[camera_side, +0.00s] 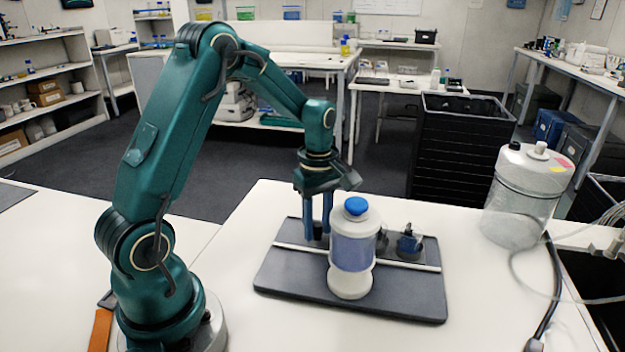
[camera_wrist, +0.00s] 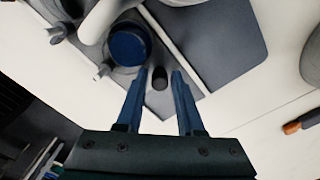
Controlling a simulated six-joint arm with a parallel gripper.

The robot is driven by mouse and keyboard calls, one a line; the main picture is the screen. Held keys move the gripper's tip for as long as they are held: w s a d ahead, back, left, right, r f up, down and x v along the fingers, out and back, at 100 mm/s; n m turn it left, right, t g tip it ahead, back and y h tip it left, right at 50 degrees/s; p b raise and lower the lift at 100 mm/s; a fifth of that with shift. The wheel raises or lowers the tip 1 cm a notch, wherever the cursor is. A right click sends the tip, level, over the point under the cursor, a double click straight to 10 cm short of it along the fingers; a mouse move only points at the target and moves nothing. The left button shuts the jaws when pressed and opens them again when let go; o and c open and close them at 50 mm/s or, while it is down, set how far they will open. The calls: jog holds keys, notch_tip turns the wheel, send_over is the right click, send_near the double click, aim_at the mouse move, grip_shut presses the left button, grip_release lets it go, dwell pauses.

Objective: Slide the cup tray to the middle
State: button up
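A dark grey flat tray (camera_side: 285,268) lies on the white table, with a pale strip across it. It also shows in the wrist view (camera_wrist: 225,45). A short dark post (camera_wrist: 160,77) stands near the tray's corner. My gripper (camera_side: 317,232) points down over the tray's back left part. Its two blue fingers (camera_wrist: 161,74) are open, one on each side of the post, with visible gaps.
Small dark blue fittings (camera_side: 408,243) stand at the tray's back right. A large clear carboy (camera_side: 522,195) with tubing stands at the table's right. An orange-handled item (camera_side: 101,328) lies by my base.

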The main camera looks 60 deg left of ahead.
grip_shut()
dwell(1.5)
